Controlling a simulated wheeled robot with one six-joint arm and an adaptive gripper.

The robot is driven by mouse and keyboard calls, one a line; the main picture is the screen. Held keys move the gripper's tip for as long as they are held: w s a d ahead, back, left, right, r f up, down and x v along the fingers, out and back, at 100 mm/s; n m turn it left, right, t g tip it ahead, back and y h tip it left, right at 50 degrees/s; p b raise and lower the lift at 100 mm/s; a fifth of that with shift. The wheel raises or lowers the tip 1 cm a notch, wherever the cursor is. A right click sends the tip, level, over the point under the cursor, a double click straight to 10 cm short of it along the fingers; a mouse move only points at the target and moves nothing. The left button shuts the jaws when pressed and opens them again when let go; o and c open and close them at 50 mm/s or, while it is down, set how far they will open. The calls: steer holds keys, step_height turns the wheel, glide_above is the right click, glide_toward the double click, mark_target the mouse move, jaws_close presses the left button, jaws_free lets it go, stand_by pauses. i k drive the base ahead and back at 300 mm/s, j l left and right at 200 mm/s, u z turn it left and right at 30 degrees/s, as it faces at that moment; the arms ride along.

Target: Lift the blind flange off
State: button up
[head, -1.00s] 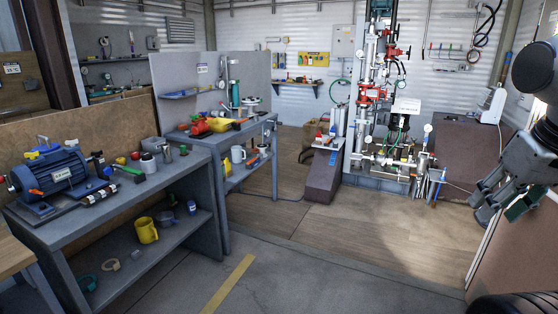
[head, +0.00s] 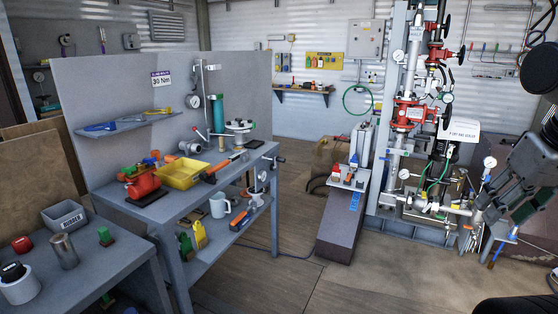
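The pipe rig (head: 415,110) stands at the back right, with red valve bodies, handwheels, gauges and a low horizontal pipe run (head: 432,205). I cannot make out for sure which part is the blind flange; it is too small or hidden. My gripper (head: 506,214) hangs at the right edge, pointing down and left, with its fingers apart and nothing seen between them. It is nearer to me than the rig and overlaps its lower right side in the picture. It touches nothing that I can see.
A nearer bench (head: 90,275) fills the lower left. A dark sloped block (head: 345,225) stands before the rig. The floor (head: 370,285) ahead is clear.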

mark_target(234, 124)
steer(key=i+u, duration=0.15)
steer(key=i, duration=0.4)
steer(key=i+l+u, duration=0.1)
steer(key=i, duration=0.5)
steer(key=i+l+u, duration=0.15)
steer(key=i, duration=0.4)
steer(key=i+l+u, duration=0.25)
steer(key=i+u, duration=0.25)
steer(key=i+l+u, duration=0.7)
steer(key=l+u, duration=0.25)
